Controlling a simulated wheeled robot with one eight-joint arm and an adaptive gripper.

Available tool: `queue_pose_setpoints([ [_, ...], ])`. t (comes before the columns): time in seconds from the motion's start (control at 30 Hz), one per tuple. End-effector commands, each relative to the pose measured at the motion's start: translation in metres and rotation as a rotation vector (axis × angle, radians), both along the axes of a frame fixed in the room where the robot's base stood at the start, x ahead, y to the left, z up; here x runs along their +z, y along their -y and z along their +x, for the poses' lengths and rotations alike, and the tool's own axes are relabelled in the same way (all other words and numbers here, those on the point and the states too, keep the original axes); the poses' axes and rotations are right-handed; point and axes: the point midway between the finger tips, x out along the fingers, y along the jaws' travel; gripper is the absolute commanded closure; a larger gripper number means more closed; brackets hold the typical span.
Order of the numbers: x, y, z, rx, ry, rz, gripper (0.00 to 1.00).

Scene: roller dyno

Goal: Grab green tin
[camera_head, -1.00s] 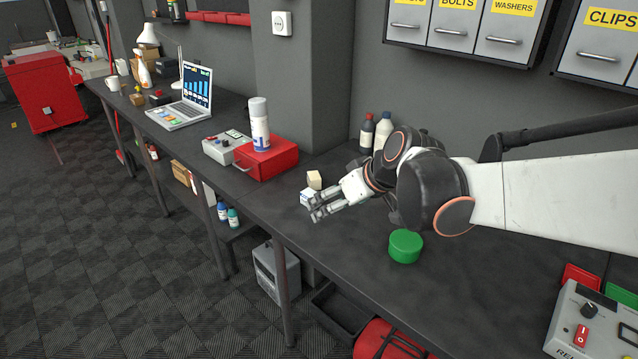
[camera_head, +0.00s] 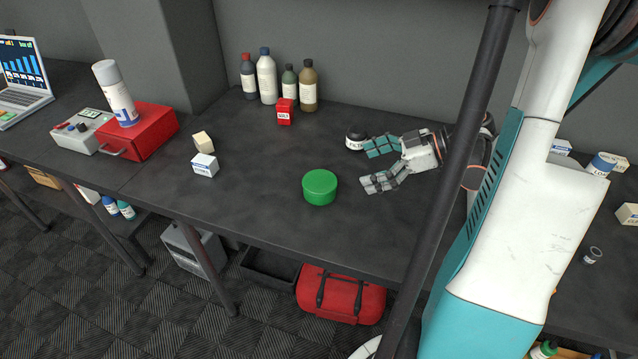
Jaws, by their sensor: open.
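The green tin (camera_head: 320,187) is a short round green tin standing on the dark workbench, near the middle of the view. My gripper (camera_head: 364,167) is to the right of the tin, its fingers spread and pointing left toward it. The gripper is open with nothing between its fingers, and it looks apart from the tin. The tin is fully in view.
Several bottles (camera_head: 267,78) and a small red box (camera_head: 285,111) stand at the back. Small boxes (camera_head: 204,165) and a red case (camera_head: 148,131) are at left. The bench (camera_head: 255,190) is clear around the tin.

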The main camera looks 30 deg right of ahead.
Motion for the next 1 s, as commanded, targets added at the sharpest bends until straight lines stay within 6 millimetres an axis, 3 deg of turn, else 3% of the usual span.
queue_pose_setpoints([
  [0.13,-0.008,-0.006,0.003,0.010,0.016,0.001,0.05],
  [0.4,-0.033,-0.040,0.032,0.009,0.014,0.000,0.05],
  [0.77,-0.047,-0.061,0.050,0.007,0.013,0.001,0.05],
  [1.0,-0.064,-0.084,0.069,0.008,0.013,0.001,0.05],
])
